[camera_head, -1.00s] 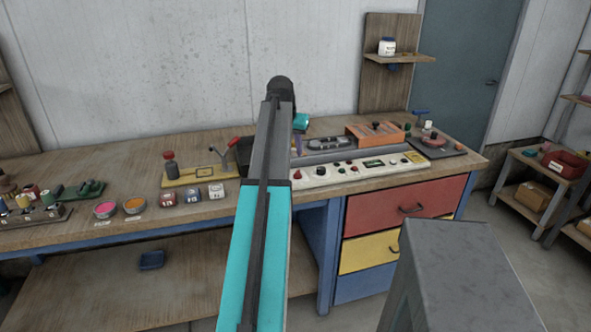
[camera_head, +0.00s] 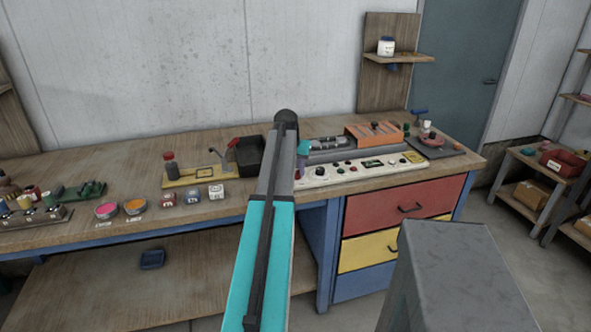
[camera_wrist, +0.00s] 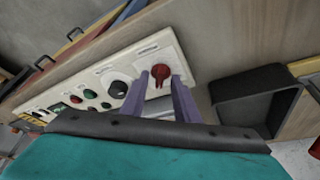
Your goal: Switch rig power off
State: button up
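The white control panel (camera_head: 345,176) lies along the bench's front edge, and its labelled face also shows in the wrist view (camera_wrist: 127,76). A red rotary switch (camera_wrist: 157,78) with a handle sits at the panel's end in the wrist view. My gripper (camera_wrist: 160,83) has its two purple fingers apart, one on each side of the red switch. A gap shows between fingers and handle, and I cannot tell how deep the fingertips reach. In the head view my arm hides that end of the panel, and the gripper (camera_head: 301,160) shows only partly.
Green and red buttons (camera_wrist: 90,93) and a black knob (camera_wrist: 117,89) sit beside the switch on the panel. A black open tray (camera_head: 249,157) is close to the left of it. An orange box (camera_head: 372,136) stands behind the panel. Small pots (camera_head: 135,207) stand farther left.

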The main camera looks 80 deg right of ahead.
jog(key=shift+f, duration=0.25)
jog(key=shift+c, duration=0.3)
grip_shut()
